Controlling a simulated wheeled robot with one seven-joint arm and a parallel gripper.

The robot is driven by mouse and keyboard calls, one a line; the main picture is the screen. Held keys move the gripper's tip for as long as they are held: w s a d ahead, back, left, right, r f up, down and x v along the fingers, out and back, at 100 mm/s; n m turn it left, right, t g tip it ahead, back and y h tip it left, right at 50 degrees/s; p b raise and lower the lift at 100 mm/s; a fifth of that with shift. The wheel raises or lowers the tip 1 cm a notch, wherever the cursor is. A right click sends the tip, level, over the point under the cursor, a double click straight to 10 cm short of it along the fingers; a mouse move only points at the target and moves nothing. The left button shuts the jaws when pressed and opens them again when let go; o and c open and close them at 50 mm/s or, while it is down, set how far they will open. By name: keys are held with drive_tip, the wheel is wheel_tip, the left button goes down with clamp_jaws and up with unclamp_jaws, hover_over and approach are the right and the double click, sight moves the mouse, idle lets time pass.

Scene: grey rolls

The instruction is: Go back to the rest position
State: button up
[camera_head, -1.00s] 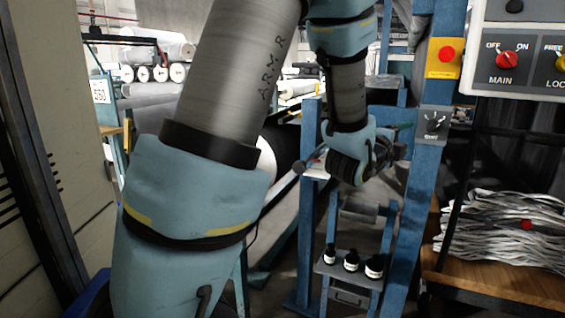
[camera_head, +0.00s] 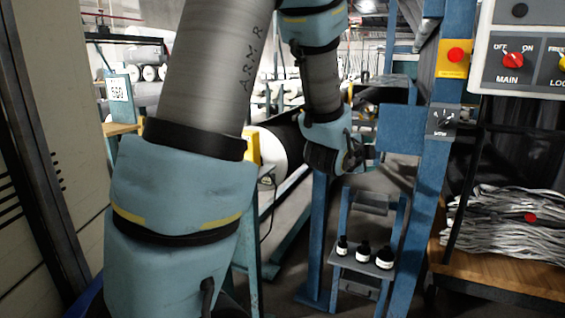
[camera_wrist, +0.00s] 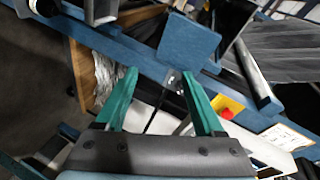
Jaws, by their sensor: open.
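My arm fills the left and middle of the head view, bent down from the top. My gripper (camera_head: 366,152) is at its end, in front of the blue frame (camera_head: 424,190). In the wrist view the two green fingers of my gripper (camera_wrist: 158,100) stand apart with nothing between them. A blue plate (camera_wrist: 188,48) and a blue beam (camera_wrist: 130,47) lie beyond the fingertips. I cannot tell how far they are from the fingers.
A small stand (camera_head: 345,262) with several black-and-white bottles is below my gripper. A control box (camera_head: 515,45) with a red knob is at upper right. Grey bundled material (camera_head: 500,225) lies on a wooden shelf at right. A large roll (camera_head: 280,145) is behind my arm.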

drive_tip(key=s+a+f+n+g+y, duration=0.2)
drive_tip(key=a+f+n+y, duration=0.15)
drive_tip(key=a+n, duration=0.4)
drive_tip(key=s+a+f+n+g+y, duration=0.1)
drive_tip(key=a+f+n+g+y, duration=0.25)
drive_tip(key=a, duration=0.65)
drive_tip(key=s+a+f+n+g+y, duration=0.2)
drive_tip(key=s+a+f+n+g, duration=0.3)
drive_tip(key=s+a+n, duration=0.6)
wheel_tip(320, 180, up, 13)
drive_tip(key=s+m+p, duration=0.1)
drive_tip(key=p, duration=1.1)
drive_tip(key=shift+s+d+f, duration=0.15)
drive_tip(key=shift+d+f, duration=0.05)
drive_tip(key=shift+d, duration=0.15)
drive_tip(key=shift+o, duration=0.2)
